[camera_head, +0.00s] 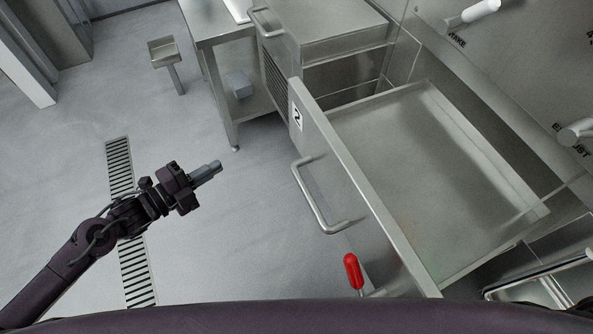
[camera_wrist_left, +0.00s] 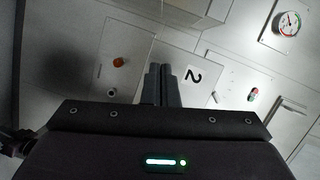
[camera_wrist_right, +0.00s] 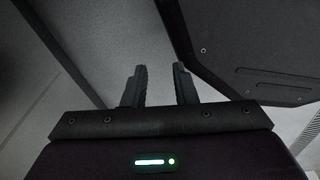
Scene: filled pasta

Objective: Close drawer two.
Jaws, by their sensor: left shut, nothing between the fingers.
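Drawer two (camera_head: 430,170) is a wide steel drawer, pulled well out and empty inside. Its front panel carries a white "2" label (camera_head: 297,115) and a bar handle (camera_head: 322,205). My left gripper (camera_head: 207,172) is shut and empty, left of the drawer front and apart from it, pointing toward it. In the left wrist view its fingers (camera_wrist_left: 162,85) are together, with the "2" label (camera_wrist_left: 193,76) beyond them. My right gripper (camera_wrist_right: 160,85) shows only in its own wrist view, with its fingers apart and nothing between them.
A red-knobbed lever (camera_head: 353,270) stands near the drawer's near corner. A steel table (camera_head: 215,25) stands behind, beside a cabinet with another handle (camera_head: 268,22). A small pedal-like stand (camera_head: 166,62) is on the floor. The floor around my left gripper is clear.

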